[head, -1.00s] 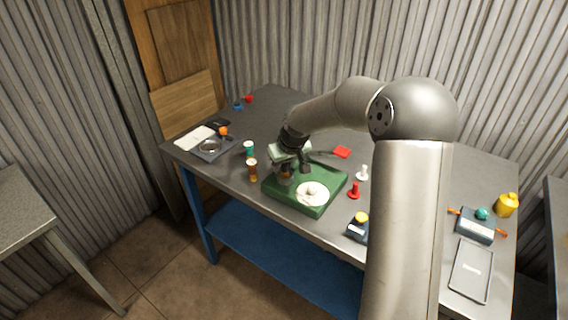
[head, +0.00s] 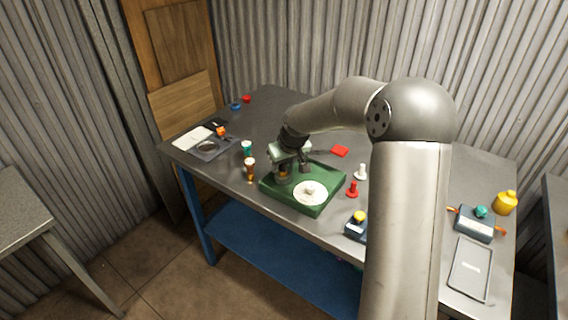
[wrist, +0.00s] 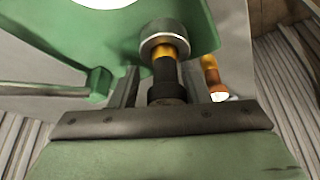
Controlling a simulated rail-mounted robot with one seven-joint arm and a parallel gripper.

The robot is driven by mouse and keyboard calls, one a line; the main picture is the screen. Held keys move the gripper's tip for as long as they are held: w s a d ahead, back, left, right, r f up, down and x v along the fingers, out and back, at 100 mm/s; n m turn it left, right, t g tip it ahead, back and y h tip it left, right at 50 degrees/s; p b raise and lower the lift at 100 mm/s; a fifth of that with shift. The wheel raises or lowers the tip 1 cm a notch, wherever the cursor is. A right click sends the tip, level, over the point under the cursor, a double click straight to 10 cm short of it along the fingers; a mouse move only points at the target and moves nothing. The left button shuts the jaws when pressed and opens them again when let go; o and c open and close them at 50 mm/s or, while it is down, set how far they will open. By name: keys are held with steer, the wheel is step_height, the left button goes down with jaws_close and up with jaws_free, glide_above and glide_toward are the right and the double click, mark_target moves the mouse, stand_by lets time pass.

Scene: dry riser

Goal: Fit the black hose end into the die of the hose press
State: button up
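The hose press (head: 335,178) is a green machine on the workbench, with a round white plate on its base. It also shows in the wrist view (wrist: 95,38). Its die, a grey metal ring (wrist: 166,34), is ahead of my gripper (wrist: 162,78). The black hose end (wrist: 164,72) stands between my two fingers, its brass-coloured part inside or against the ring; how deep it sits is hidden. A gap shows between finger and hose, at least on the left, so the fingers look open around it. In the head view my gripper (head: 284,168) hides most of the die.
An amber bottle (head: 250,170) stands close left of the press, with a teal-topped one (head: 246,148) behind. Red (head: 352,189) and white (head: 361,172) pieces stand to the right. A box with a yellow button (head: 357,226) is at the front edge.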

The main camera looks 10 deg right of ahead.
steer(key=shift+s+a+f, duration=0.4)
steer(key=shift+f, duration=0.3)
steer(key=shift+r+p, duration=0.35)
steer(key=shift+r, duration=0.05)
steer(key=w+v, duration=0.1)
steer(key=v, duration=1.2)
steer(key=s+f+m+g, duration=0.1)
steer(key=s+f, duration=0.1)
steer(key=s, duration=0.9)
steer(key=s+a+f+m+g, duration=0.1)
steer(key=s+f, duration=0.1)
steer(key=s, duration=0.9)
steer(key=s+f+g+h, duration=0.1)
steer(key=s+f+g, duration=0.1)
steer(key=s, duration=0.9)
steer(key=shift+s+a+f+m, duration=0.2)
steer(key=shift+a+f+m, duration=0.2)
steer(key=shift+f, duration=0.1)
steer(key=shift+d, duration=0.1)
